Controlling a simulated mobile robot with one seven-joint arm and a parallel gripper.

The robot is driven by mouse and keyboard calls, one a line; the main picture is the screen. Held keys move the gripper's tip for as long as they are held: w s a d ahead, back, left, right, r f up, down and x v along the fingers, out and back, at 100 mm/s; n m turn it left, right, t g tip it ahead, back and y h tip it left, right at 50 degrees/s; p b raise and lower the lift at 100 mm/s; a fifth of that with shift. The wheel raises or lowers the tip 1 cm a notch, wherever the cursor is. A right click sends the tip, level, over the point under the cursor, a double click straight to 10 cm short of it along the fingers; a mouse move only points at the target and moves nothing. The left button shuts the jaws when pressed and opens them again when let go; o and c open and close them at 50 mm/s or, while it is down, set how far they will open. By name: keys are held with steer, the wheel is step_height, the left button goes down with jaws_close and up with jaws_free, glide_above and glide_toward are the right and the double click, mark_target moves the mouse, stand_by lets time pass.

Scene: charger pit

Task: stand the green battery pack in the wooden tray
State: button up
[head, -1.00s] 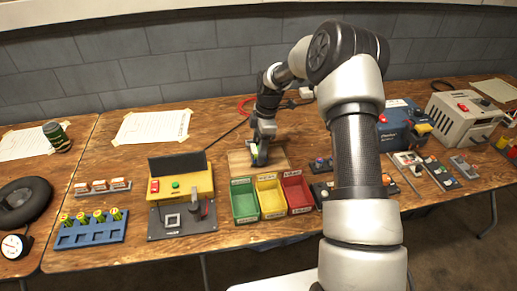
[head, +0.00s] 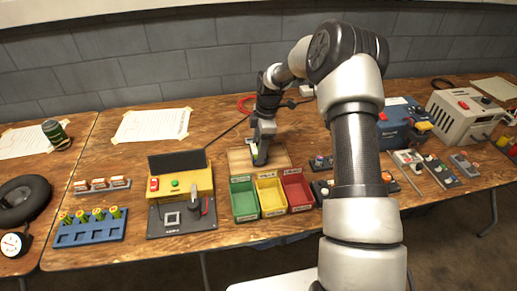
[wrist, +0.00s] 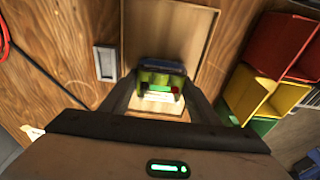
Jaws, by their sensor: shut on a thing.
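The wooden tray (head: 238,158) lies on the bench behind the coloured bins; its bare floor and rim show in the wrist view (wrist: 172,35). My gripper (head: 260,160) points down over the tray. In the wrist view my gripper (wrist: 160,90) has one finger on each side of the green battery pack (wrist: 155,78) and is shut on it. The pack has a dark blue part at its far edge and a pale label. It is within the tray's outline; whether its base touches the tray floor I cannot tell. In the head view my fingers mostly hide it.
Green (head: 243,200), yellow (head: 270,197) and red (head: 297,192) bins stand close in front of the tray. A yellow charger station (head: 182,185) is to the left, with a blue battery rack (head: 90,232) beyond. A small grey plate (wrist: 105,62) lies beside the tray.

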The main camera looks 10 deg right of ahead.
steer(key=shift+f, duration=0.2)
steer(key=o, duration=1.6)
steer(key=shift+r, duration=0.1)
steer(key=shift+r+p, duration=2.1)
steer(key=shift+r, duration=1.3)
